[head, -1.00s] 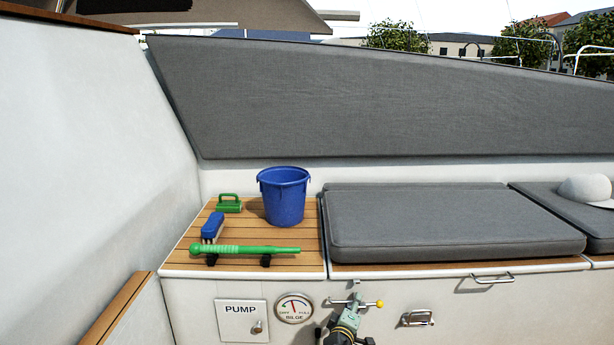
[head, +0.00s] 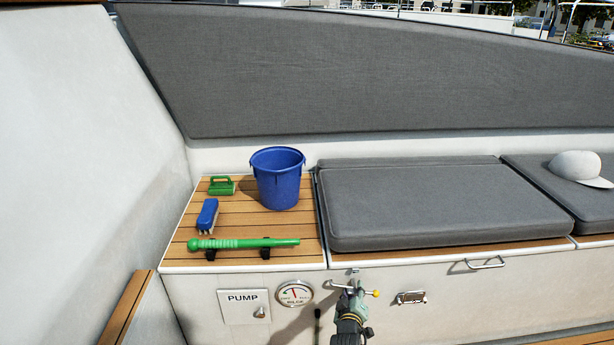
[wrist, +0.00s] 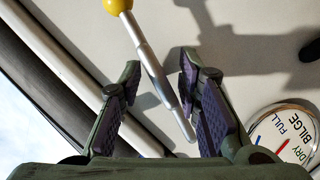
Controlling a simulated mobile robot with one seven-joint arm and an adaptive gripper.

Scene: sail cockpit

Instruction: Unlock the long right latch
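A thin metal lever with a yellow ball end (head: 375,293) lies across the front of the white locker, below its wooden edge. In the wrist view, its bright rod (wrist: 148,62) runs at a slant from the yellow ball (wrist: 117,5) down between my fingers. My gripper (head: 350,290) is at this lever; it also shows in the wrist view (wrist: 158,65), with its two padded fingers apart on either side of the rod. I see gaps beside the rod, but cannot tell whether either finger touches it.
A PUMP panel (head: 243,307) and a round BILGE gauge (head: 295,294) are to the left on the locker front. A metal clasp (head: 411,298) is to the right, below a handle (head: 485,263). A green bar (head: 243,243), bucket (head: 277,179) and grey cushion (head: 430,205) lie above.

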